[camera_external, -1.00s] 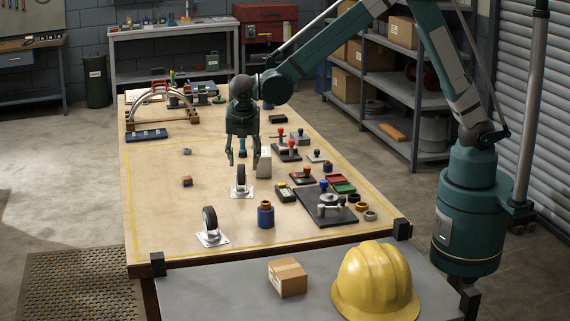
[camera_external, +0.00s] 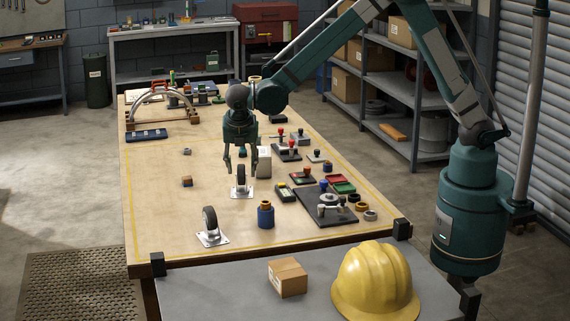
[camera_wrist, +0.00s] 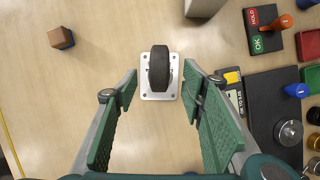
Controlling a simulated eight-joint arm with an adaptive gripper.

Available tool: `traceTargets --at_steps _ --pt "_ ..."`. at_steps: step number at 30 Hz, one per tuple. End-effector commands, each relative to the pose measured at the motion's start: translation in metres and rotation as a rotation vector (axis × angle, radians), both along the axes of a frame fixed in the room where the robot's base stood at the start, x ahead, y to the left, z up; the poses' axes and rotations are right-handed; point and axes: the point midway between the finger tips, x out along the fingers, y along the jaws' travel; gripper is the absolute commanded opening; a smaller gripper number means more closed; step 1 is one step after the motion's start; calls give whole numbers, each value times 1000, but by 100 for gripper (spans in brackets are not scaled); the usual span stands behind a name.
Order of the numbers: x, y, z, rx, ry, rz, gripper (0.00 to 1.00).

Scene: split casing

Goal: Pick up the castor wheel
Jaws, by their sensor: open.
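Two castor wheels stand on the wooden table, each a black wheel on a white plate. The farther castor wheel (camera_external: 241,178) is just below my gripper (camera_external: 240,168); in the wrist view this castor wheel (camera_wrist: 159,70) stands upright, wheel up, ahead of and between the finger lines. The nearer castor wheel (camera_external: 210,222) stands to the front left, apart from my gripper. My open gripper (camera_wrist: 160,95) has its green finger pads on either side, apart from the wheel, with nothing held.
A small wooden block (camera_external: 187,181) lies left of the wheel. To the right are a yellow meter (camera_wrist: 233,85), a dark board with knobs (camera_external: 328,208) and a blue cylinder (camera_external: 265,215). A pale block (camera_external: 264,161) stands close behind the gripper. The table's left side is mostly clear.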

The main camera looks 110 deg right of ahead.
Motion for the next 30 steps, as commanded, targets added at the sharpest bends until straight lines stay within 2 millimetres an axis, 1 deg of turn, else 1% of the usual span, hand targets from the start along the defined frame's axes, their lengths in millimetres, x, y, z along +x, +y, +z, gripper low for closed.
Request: traceTargets --at_steps 10,13,17,24,30 --pt "0 -1 -2 0 0 0 41" --pt "0 -2 -5 0 0 0 41" --pt "-1 -7 -15 0 0 0 41" --pt "-3 -17 -39 0 0 0 41" --pt "-4 -21 -48 0 0 0 41"
